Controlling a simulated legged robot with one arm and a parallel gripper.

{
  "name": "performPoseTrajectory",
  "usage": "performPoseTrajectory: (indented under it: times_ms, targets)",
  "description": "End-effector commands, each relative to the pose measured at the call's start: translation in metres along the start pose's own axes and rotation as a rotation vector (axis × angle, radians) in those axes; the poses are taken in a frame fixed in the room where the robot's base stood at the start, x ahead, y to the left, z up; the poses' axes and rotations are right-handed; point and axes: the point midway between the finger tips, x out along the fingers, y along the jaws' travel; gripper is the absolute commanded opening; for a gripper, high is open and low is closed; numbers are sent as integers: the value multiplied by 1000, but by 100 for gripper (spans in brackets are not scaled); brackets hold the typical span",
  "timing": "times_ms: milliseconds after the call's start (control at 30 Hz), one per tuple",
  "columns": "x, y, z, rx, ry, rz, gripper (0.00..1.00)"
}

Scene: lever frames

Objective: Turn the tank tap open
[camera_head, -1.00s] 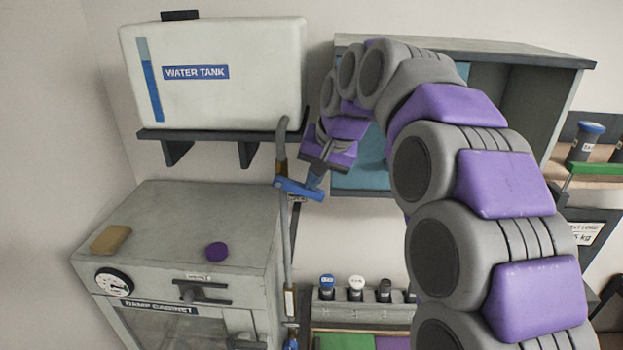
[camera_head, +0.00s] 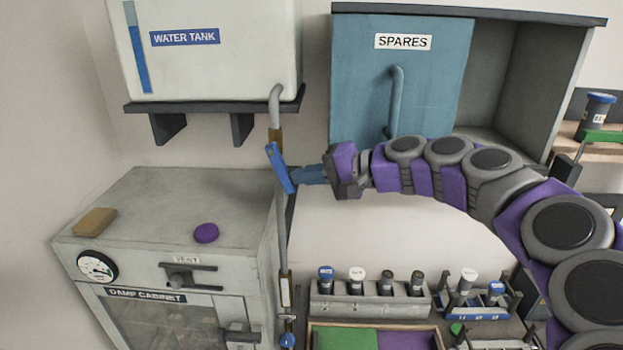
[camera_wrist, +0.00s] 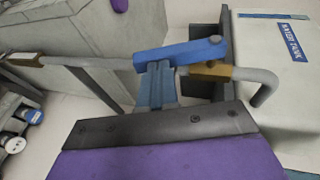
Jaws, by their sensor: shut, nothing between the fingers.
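The white water tank (camera_head: 205,70) stands on a wall shelf, with a grey pipe (camera_head: 281,235) running down from its right side. The tap's blue lever (camera_head: 279,168) sits at the brass fitting on this pipe. It now stands steep, close to the pipe's line, its top leaning left. In the wrist view the lever (camera_wrist: 185,53) lies roughly along the pipe beside the brass fitting (camera_wrist: 220,71). My gripper (camera_head: 299,174) is to the right of the lever, its blue fingers (camera_wrist: 157,72) shut and empty. The fingertips are against or very near the lever; exact contact is unclear.
The damp cabinet (camera_head: 160,215) stands below the tank, with a sponge (camera_head: 95,222) and a purple disc (camera_head: 206,233) on top. The blue spares door (camera_head: 360,80) is behind my arm. A rack of vials (camera_head: 370,302) is below. Open wall lies below my gripper.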

Motion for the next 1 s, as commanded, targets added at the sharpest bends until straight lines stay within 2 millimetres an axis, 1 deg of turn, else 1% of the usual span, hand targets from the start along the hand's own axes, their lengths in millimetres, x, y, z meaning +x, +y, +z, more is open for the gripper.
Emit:
performPoseTrajectory:
  times_ms: [33, 133, 600, 1000]
  targets:
    - [4, 4, 3, 11, -6, -35, 0]
    - [8, 5, 4, 29, -3, -97, 0]
    - [23, 10, 8, 24, -2, -89, 0]
    - [26, 11, 8, 25, -2, -88, 0]
